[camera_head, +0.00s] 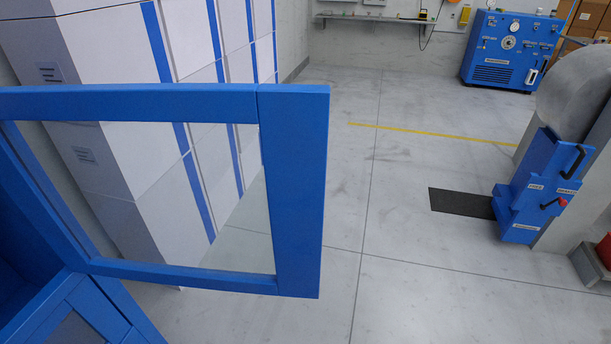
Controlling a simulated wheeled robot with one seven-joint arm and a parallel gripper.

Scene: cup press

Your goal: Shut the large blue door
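The large blue door (300,190) stands open at the left. It is a blue frame around a clear pane, through which white panels and floor show. Its free vertical edge faces the middle of the picture. Its other side meets a blue frame (80,312) at the lower left, where part of the structure is cut off by the picture edge. No handle shows on the door. My gripper is not in view.
White cabinets with blue strips (180,70) stand behind the door. A blue machine (540,190) with a dark mat (461,202) stands at the right. A blue control cabinet (510,50) is at the back. The grey floor (400,260) between is clear.

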